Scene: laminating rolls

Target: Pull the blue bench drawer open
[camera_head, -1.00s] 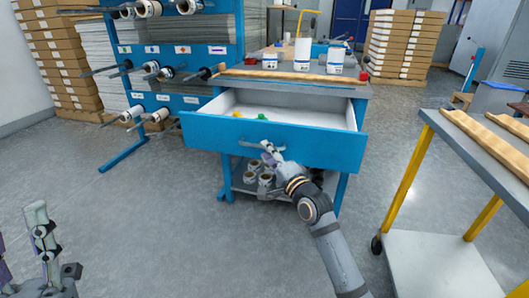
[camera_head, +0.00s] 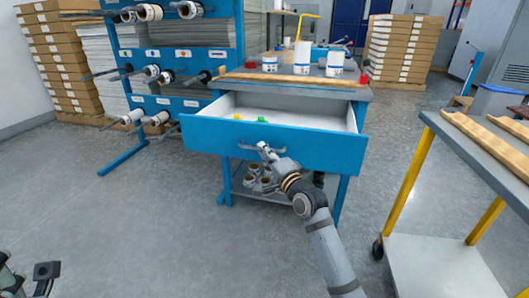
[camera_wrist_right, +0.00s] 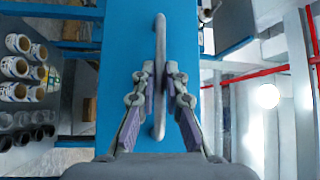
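The blue bench drawer (camera_head: 210,132) stands pulled well out of the bench, with its pale inside showing. Its grey handle (camera_head: 247,147) is on the middle of the front; in the right wrist view the handle (camera_wrist_right: 160,35) runs upright across the blue face. My right gripper (camera_head: 264,148) is at the handle's right part. In the right wrist view its two fingers (camera_wrist_right: 160,75) lie close on either side of the bar and look shut on it.
Small yellow and green items lie in the drawer. White tubs (camera_head: 302,58) and a long wooden strip (camera_head: 290,78) are on the bench top. A roll rack (camera_head: 165,70) stands left, a yellow-legged cart (camera_head: 440,250) right. The floor before the drawer is clear.

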